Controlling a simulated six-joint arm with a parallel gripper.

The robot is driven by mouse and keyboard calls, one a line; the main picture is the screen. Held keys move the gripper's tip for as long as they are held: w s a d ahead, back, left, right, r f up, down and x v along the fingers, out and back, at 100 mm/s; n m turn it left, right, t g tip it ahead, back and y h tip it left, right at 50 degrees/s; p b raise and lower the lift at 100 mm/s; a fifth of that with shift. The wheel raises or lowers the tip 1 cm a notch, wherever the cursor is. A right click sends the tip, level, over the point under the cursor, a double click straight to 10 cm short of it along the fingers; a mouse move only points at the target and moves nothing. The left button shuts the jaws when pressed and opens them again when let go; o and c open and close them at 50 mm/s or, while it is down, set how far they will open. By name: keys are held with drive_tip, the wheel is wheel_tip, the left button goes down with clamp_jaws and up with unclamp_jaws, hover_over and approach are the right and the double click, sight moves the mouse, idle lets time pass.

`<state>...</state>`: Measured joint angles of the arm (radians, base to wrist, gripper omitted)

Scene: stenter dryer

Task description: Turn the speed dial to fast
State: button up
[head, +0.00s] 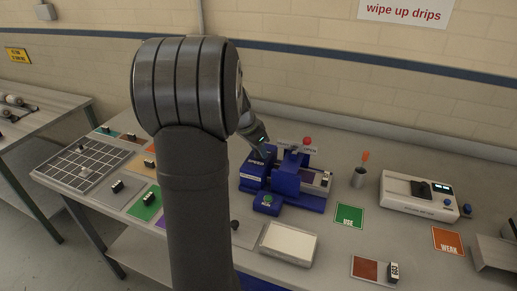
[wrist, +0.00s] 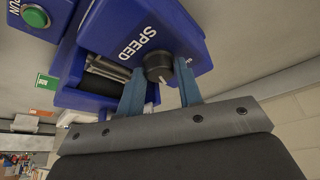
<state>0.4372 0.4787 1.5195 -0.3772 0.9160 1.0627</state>
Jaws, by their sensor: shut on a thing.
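The blue stenter dryer (head: 287,191) stands on the bench in the head view. Its face marked SPEED (wrist: 190,25) fills the upper part of the wrist view. The black speed dial (wrist: 158,67) sits just below that word. My gripper (wrist: 161,85) has its two blue fingers on either side of the dial, shut on it. A light mark shows on the dial's lower part; which setting it points to cannot be read. In the head view my arm covers part of the scene and the dial cannot be made out.
Colored mats with small black pieces lie left of my arm.

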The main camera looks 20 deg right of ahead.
drive_tip(key=shift+w+m, duration=0.1)
drive_tip(key=shift+m, duration=0.5)
drive_tip(key=shift+g, duration=0.3)
drive_tip(key=o, duration=1)
drive_tip(key=shift+c, duration=0.2)
drive_tip(key=w+v, duration=0.1)
drive_tip(key=v, duration=1.6)
drive_tip(key=shift+s+r, duration=0.2)
drive_tip(key=shift+s, duration=0.25)
drive_tip(key=shift+f, duration=0.15)
